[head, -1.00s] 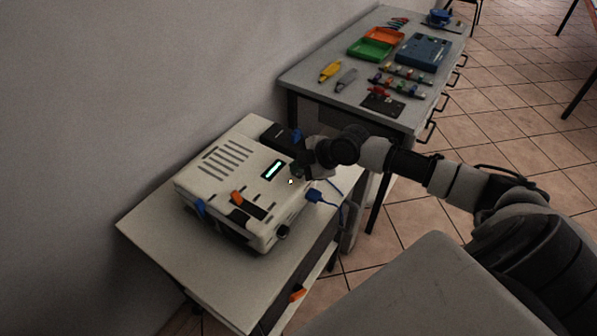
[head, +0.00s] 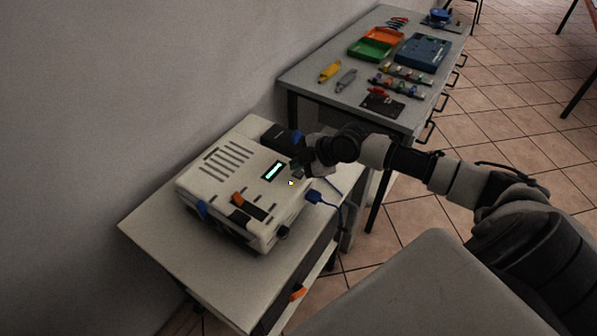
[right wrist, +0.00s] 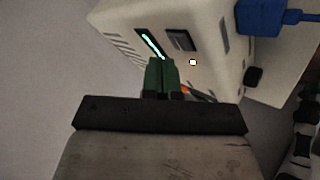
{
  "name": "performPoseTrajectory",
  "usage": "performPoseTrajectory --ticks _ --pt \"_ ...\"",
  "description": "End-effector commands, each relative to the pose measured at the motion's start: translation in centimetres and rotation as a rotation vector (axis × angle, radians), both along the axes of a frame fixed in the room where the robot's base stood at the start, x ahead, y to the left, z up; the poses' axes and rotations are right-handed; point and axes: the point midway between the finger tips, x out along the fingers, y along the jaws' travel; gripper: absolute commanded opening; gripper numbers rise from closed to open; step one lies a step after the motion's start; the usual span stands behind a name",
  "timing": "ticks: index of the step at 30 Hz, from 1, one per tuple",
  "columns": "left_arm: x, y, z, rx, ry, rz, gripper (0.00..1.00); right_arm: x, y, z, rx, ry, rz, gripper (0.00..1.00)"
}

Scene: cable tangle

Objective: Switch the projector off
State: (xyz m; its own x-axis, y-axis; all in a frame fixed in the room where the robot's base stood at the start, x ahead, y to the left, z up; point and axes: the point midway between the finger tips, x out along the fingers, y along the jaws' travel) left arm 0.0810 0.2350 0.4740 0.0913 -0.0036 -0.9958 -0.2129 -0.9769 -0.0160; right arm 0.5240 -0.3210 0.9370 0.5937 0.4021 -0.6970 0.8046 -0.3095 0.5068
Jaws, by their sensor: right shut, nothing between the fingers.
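The projector (head: 225,185) is a white box on a small table. Its display strip (head: 273,171) glows cyan; the strip also shows lit in the right wrist view (right wrist: 150,43). A dark rectangular switch-like part (right wrist: 182,40) sits beside the strip, and a small bright light (right wrist: 193,62) is near it. The light also shows in the head view (head: 291,183). My right gripper (head: 297,172) is at the projector's right edge, close to the display. Its fingers (right wrist: 160,72) are shut and empty; whether they touch the casing I cannot tell. My left gripper is out of view.
A blue plug (head: 314,197) with a cable is at the projector's right side. A black box (head: 280,137) stands behind it. The small table's (head: 160,235) front left is bare. A longer bench (head: 310,85) behind holds trays and tools.

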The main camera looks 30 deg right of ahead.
Motion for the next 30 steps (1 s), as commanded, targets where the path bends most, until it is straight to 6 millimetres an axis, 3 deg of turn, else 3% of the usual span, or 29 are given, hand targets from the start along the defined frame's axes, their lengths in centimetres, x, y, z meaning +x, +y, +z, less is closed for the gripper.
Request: performPoseTrajectory --ticks 17,30 --pt "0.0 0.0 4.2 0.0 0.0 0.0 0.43 0.0 0.0 5.0 -0.001 -0.001 0.0 0.0" --pt "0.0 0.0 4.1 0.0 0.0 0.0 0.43 0.0 0.0 5.0 0.0 -0.001 -0.001 0.0"
